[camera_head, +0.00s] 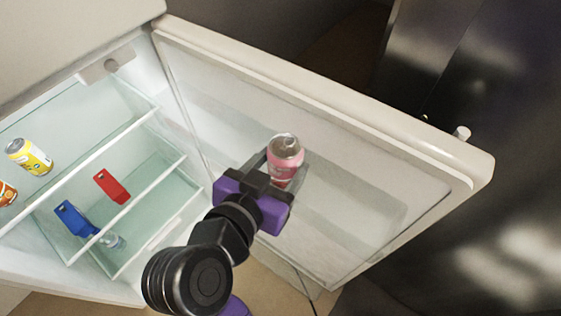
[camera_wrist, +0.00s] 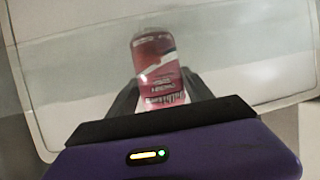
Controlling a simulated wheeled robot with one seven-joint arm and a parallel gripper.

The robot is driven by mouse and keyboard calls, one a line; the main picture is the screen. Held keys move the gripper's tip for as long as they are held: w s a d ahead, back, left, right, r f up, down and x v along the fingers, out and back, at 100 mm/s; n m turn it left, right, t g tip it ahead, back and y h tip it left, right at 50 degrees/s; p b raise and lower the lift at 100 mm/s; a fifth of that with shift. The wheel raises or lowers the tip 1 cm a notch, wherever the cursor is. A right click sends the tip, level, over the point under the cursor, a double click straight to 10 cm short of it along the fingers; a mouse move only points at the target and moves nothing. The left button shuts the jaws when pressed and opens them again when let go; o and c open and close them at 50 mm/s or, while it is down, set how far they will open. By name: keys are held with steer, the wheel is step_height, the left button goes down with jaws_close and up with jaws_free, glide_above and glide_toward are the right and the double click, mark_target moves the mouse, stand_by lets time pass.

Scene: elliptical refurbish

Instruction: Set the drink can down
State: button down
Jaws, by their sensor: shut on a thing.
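The drink can (camera_head: 285,158) is pink and red with a silver top. My gripper (camera_head: 278,165) is shut on it and holds it upright or nearly so in front of the inner side of the open fridge door (camera_head: 330,120). In the wrist view the can (camera_wrist: 158,68) stands between the two dark fingers of my gripper (camera_wrist: 155,95), with the pale door panel behind it. The fingers hide part of the can's lower sides. I cannot tell whether the can touches the door or a door shelf.
The open fridge at left has glass shelves (camera_head: 60,130). A dark metallic surface (camera_head: 470,90) is at right.

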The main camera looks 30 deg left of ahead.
steer(key=shift+f, duration=0.1)
steer(key=shift+c, duration=2.1)
jaws_free()
steer(key=shift+s+r, duration=0.1)
steer(key=shift+r, duration=0.1)
steer(key=b+v, duration=0.1)
steer(key=v, duration=1)
steer(key=shift+s, duration=0.4)
steer(key=shift+r, duration=0.15)
